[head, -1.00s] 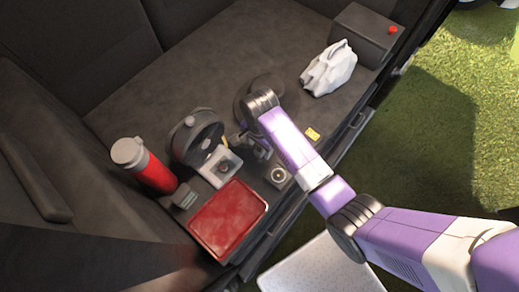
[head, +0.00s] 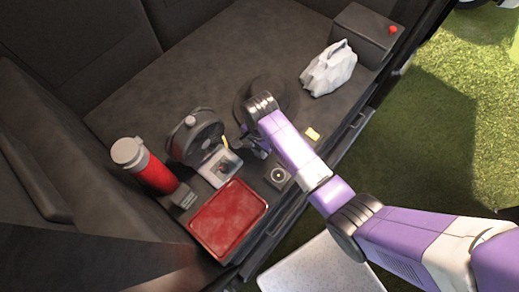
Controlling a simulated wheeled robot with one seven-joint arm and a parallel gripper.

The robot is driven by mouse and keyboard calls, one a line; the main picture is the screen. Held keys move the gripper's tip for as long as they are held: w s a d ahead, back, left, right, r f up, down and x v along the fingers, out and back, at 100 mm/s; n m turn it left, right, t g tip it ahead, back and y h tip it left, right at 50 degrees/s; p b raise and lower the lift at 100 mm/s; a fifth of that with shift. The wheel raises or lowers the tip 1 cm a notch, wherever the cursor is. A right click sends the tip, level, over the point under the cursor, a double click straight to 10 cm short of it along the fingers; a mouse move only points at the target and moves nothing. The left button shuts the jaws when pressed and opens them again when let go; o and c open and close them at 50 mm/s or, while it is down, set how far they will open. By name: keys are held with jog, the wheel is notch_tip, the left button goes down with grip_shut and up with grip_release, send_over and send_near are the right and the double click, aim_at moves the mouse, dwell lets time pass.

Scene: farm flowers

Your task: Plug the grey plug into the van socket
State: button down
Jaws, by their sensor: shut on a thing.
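My gripper (head: 250,148) is low over the van floor, right of the cable reel (head: 196,138), and shut on what looks like the grey plug. The plug is small and mostly hidden by my gripper and wrist. A pale square box with an open recess (head: 220,167) stands left of my gripper, in front of the reel; it looks like the van socket. A small grey block with a round face (head: 278,175) sits in front of my gripper. My gripper appears apart from both.
A red tray (head: 228,217) and a red flask (head: 146,166) stand at the left. A white bag (head: 329,69) and a dark box with a red button (head: 366,34) are at the back right. A yellow tag (head: 312,133) lies right of my arm. The rear middle floor is clear.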

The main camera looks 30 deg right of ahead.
notch_tip(320, 180, up, 10)
jog(key=shift+r, duration=0.1)
dwell(0.4)
jog(key=shift+w, duration=0.1)
